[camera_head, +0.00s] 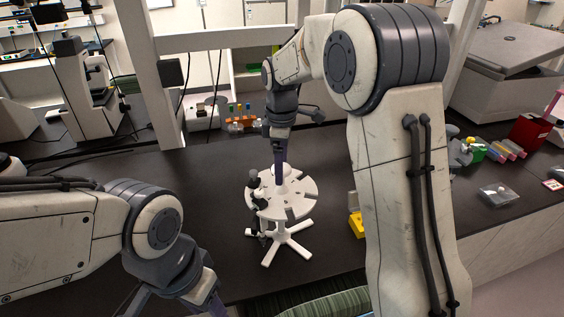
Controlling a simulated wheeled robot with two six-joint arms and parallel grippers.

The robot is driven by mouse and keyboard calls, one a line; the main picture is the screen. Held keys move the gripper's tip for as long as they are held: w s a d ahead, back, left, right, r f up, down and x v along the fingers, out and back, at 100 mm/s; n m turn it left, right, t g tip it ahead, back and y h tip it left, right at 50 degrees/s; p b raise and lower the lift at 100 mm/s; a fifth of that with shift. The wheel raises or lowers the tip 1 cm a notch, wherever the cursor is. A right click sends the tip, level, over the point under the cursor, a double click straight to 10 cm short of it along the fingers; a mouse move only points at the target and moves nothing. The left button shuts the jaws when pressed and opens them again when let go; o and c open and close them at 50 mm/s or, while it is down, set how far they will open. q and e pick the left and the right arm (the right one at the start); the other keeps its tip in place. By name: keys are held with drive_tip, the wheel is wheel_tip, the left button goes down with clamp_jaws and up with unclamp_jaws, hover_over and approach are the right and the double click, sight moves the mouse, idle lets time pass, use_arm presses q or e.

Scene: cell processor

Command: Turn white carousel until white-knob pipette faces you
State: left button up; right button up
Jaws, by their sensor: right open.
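The white carousel (299,207) stands upright on the dark bench in the middle of the view, on a base of splayed white legs. A pipette (257,196) with dark parts hangs at its left side. I cannot tell the knob colours at this size, so I cannot pick out a white-knob pipette. My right gripper (281,172) is open, pointing down at the carousel's top from behind; I cannot tell whether it touches. My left gripper (208,303) is low at the bottom edge, left of the carousel and apart from it, partly cut off.
A rack with coloured caps (241,124) stands behind the carousel. A yellow box (356,226) is to its right, partly behind my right arm. A green striped item (330,304) is at the bottom edge. The bench left of the carousel is clear.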

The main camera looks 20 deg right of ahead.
clamp_jaws()
drive_tip(key=shift+n, duration=0.5)
drive_tip(key=shift+n+p, duration=0.6)
drive_tip(key=shift+n, duration=1.8)
drive_tip(key=shift+n+p, duration=0.4)
drive_tip(key=shift+n, duration=2.7)
unclamp_jaws()
